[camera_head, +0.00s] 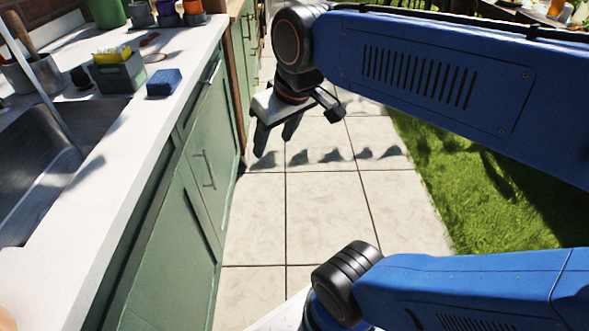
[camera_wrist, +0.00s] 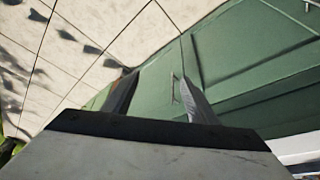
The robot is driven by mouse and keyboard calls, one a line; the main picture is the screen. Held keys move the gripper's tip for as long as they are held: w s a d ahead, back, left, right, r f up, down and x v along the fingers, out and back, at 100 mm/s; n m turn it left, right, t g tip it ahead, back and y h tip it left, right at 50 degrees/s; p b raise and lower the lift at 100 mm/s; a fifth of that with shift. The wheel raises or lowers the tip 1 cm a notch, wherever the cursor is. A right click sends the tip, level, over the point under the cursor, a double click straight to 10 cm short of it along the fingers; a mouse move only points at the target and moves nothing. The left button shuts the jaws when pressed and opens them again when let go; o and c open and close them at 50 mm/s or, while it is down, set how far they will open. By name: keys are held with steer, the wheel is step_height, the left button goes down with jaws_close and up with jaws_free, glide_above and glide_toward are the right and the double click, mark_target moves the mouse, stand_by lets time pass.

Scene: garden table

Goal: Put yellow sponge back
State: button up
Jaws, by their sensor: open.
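The yellow sponge (camera_head: 113,53) sits at the top of a grey-green box-shaped holder (camera_head: 120,74) on the white counter, at the upper left in the head view. How deep it sits in the holder is hard to tell. My gripper (camera_head: 272,140) hangs over the paved floor, to the right of the counter's edge, and is apart from the sponge. In the wrist view my gripper's two fingers (camera_wrist: 160,95) are spread with nothing between them. The wrist view faces the green cabinet front and the paving; the sponge is not in it.
A blue sponge (camera_head: 163,83) lies on the counter (camera_head: 110,185) right of the holder. A sink (camera_head: 50,160) with a tall faucet is at left. Pots (camera_head: 168,14) stand at the back. Green cabinets (camera_head: 205,165) drop below the counter edge. The paved floor (camera_head: 330,215) is clear.

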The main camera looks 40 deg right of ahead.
steer(key=s+d+f+m, duration=0.1)
steer(key=s+f, duration=0.4)
steer(key=f, duration=0.2)
steer(key=shift+d+h, duration=0.3)
steer(key=shift+d, duration=0.05)
stand_by(0.8)
